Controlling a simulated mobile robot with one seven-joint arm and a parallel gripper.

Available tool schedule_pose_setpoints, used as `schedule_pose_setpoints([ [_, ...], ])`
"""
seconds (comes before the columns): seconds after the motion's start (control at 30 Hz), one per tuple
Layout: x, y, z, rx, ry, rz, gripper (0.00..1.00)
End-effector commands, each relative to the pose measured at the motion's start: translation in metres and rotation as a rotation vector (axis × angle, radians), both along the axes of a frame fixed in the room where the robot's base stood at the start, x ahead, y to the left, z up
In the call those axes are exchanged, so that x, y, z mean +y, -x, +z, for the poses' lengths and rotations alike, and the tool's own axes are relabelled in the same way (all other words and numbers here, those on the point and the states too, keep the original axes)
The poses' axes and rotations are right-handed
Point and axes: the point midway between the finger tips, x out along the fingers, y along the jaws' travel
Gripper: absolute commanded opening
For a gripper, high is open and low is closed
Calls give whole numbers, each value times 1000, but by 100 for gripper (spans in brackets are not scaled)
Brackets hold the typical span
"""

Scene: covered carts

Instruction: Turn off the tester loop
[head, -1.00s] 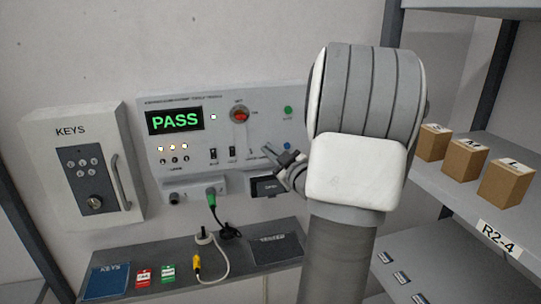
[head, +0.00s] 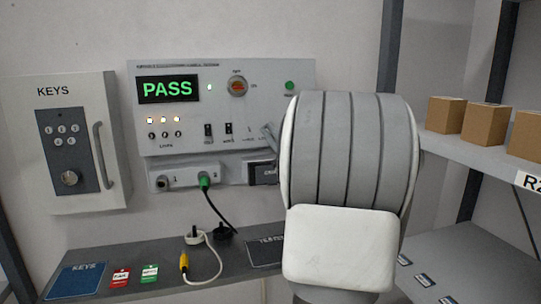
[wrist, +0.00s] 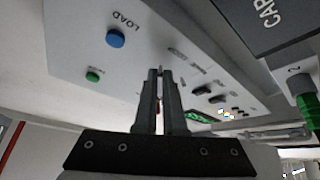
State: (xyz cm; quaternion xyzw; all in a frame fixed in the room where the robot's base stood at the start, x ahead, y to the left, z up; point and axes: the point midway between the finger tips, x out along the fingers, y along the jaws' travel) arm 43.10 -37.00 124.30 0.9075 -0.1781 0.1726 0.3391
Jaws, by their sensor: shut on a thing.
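The tester (head: 222,105) is a pale wall panel in the head view. Its green display (head: 167,89) reads PASS, and a red-orange rotary knob (head: 237,87) is at its upper right. Dark toggle switches (head: 208,131) line its lower edge. My gripper (head: 268,131) is at the panel's lower right, partly hidden by my arm. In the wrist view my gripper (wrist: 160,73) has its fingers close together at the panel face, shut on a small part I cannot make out. The blue LOAD button (wrist: 115,39) and a green button (wrist: 92,76) are beside the fingers.
A KEYS cabinet (head: 78,140) hangs left of the tester. A green plug (head: 204,181) with a black cable is in the socket strip below. A shelf (head: 115,259) below holds tags and a cable. Boxes (head: 445,114) stand on a rack at right.

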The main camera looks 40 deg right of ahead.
Motion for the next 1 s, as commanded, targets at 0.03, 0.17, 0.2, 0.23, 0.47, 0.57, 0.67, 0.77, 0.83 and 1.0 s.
schedule_pose_setpoints([
  [0.03,1,-1,-11,-22,14,2,0],
  [0.17,0,-1,-13,-73,42,2,0],
  [0.2,0,-2,-13,-90,51,2,0],
  [0.23,0,-2,-14,-102,56,3,0],
  [0.47,-1,-3,-15,-181,100,2,0],
  [0.57,-1,-4,-15,-210,115,2,0],
  [0.67,-2,-4,-15,-234,129,2,0],
  [0.77,-2,-5,-14,-252,139,1,0],
  [0.83,-2,-5,-14,-262,144,1,0],
  [1.0,-3,-5,-13,-275,151,0,0],
])
